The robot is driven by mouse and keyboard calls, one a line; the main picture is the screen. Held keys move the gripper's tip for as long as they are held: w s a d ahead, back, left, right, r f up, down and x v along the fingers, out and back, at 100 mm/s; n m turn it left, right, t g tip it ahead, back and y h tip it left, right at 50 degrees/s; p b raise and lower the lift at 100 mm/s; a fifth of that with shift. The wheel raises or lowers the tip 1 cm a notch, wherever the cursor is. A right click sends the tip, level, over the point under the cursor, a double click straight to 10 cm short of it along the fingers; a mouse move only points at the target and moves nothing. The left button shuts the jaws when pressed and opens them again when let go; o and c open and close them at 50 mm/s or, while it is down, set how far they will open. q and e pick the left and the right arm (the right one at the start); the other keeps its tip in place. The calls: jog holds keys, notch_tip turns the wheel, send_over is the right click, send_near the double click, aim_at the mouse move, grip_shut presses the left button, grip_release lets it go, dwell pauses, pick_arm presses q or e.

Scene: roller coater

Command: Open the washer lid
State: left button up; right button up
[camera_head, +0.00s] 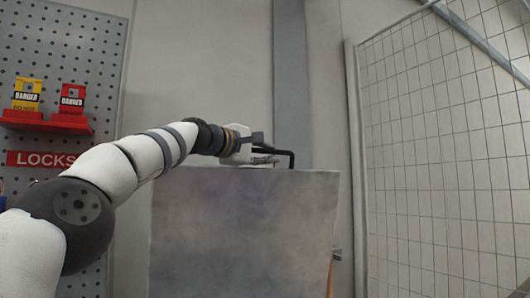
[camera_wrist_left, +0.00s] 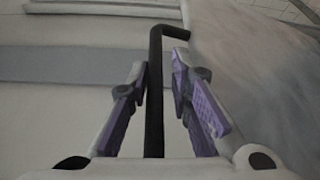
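The washer shows in the head view as a large grey metal panel (camera_head: 245,235). I cannot tell whether this face is the lid or the body. A black bar handle (camera_head: 291,158) stands at its top edge, right of my left gripper (camera_head: 262,149). In the left wrist view the same black handle (camera_wrist_left: 155,110) runs between the two purple-padded fingers of my left gripper (camera_wrist_left: 160,70). The fingers are parted, one on each side of the bar, with a small gap visible on the right. My right gripper is not in view.
A pegboard (camera_head: 65,50) with yellow and red danger tags (camera_head: 72,97) and a red locks sign (camera_head: 40,159) is at left. A wire mesh fence (camera_head: 450,150) stands at right. A grey post (camera_head: 291,80) rises behind the washer. Space above the panel looks clear.

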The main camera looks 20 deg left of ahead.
pick_arm(q)
jog(key=shift+s+a+r, duration=0.25)
jog(key=shift+s+a, duration=0.1)
jog(key=shift+s, duration=0.4)
jog(key=v, duration=0.6)
jog(key=shift+d, duration=0.1)
